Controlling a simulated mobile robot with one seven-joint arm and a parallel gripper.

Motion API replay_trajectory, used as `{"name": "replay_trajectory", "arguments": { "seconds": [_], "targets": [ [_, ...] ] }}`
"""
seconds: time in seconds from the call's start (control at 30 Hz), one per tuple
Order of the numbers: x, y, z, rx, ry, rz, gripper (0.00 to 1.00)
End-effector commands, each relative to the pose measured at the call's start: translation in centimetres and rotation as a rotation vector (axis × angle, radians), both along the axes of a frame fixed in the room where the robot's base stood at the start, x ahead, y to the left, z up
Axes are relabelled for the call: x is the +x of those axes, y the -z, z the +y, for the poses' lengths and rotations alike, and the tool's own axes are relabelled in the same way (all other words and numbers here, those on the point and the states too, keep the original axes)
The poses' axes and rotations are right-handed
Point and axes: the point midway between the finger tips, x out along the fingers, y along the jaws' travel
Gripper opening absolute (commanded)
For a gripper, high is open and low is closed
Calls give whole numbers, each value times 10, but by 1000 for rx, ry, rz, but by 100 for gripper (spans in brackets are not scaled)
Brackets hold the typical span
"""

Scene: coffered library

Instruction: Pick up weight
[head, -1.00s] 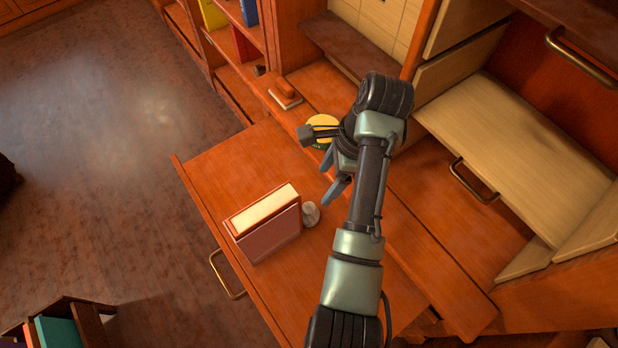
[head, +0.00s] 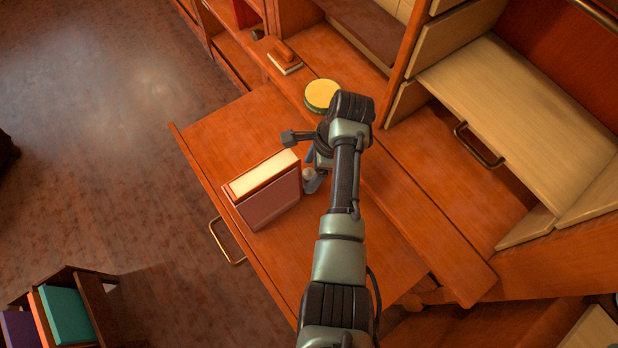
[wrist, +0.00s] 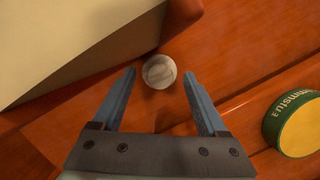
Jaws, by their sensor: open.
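The weight (wrist: 159,72) is a small round grey-white object on the wooden desk surface, beside a book. In the head view the weight (head: 309,174) is partly covered by my gripper (head: 314,172). In the wrist view my gripper (wrist: 162,98) is open, with one finger on each side and the weight just beyond the fingertips, roughly centred between them. Nothing is held. I cannot tell how high the fingertips are above the desk.
A reddish book (head: 268,195) stands immediately left of the weight. A round yellow-topped green tin (head: 321,94) is behind my gripper; it also shows at right in the wrist view (wrist: 296,125).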

Motion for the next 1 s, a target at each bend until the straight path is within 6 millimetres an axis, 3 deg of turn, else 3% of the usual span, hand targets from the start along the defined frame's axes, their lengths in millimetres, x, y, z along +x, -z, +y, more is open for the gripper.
{"name": "replay_trajectory", "arguments": {
  "seconds": [0.27,0.67,1.0],
  "targets": [
    [0,2,1,0,0,0,74],
    [0,2,1,0,0,0,2],
    [0,2,1,0,0,-1,0]
  ]
}}
